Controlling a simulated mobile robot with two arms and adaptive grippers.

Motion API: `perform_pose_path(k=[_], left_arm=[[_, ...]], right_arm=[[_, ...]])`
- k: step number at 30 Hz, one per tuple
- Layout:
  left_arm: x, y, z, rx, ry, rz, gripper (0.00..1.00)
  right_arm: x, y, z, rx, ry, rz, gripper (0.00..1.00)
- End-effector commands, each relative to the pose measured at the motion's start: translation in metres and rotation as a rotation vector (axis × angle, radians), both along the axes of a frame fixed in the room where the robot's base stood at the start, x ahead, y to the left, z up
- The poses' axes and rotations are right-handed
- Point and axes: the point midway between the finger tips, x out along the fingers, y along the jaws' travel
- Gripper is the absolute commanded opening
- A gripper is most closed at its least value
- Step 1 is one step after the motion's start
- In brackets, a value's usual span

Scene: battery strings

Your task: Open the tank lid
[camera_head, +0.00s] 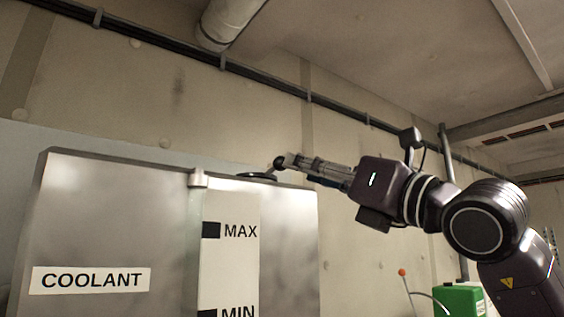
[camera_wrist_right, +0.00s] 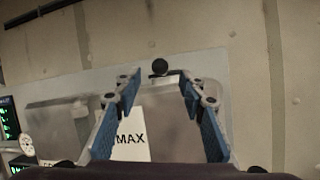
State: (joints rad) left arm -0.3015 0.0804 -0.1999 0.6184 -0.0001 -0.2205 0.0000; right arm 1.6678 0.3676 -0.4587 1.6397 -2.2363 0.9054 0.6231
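The coolant tank (camera_head: 110,215) is a large grey metal box with a COOLANT label and a MAX/MIN level strip. Its dark round lid (camera_head: 257,176) lies on the top, seen nearly edge-on. A black ball knob (camera_head: 280,162) stands just above the lid. My right gripper (camera_head: 291,162) reaches in from the right at knob height. In the right wrist view its blue fingers (camera_wrist_right: 162,84) are spread apart, and the knob (camera_wrist_right: 160,67) shows between and just beyond the tips. I cannot tell whether a finger touches it. My left gripper is out of view.
A concrete wall with a dark pipe (camera_head: 150,37) runs behind the tank. A green container (camera_head: 461,299) stands at the lower right. Green-lit screens (camera_wrist_right: 8,120) show at the left of the wrist view.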

Motion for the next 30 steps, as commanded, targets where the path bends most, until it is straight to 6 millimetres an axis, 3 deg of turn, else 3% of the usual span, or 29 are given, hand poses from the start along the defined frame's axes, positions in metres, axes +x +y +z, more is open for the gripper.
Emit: perform_pose_path(k=[13, 26, 30], left_arm=[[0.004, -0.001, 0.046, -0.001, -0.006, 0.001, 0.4], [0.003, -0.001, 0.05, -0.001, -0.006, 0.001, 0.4], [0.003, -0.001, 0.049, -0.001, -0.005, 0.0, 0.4]], right_arm=[[0.043, 0.04, 0.027, -0.002, 0.004, 0.002, 0.38], [0.05, 0.047, 0.027, -0.001, 0.002, 0.002, 0.38], [0.05, 0.047, 0.027, -0.001, 0.001, 0.003, 0.24]])
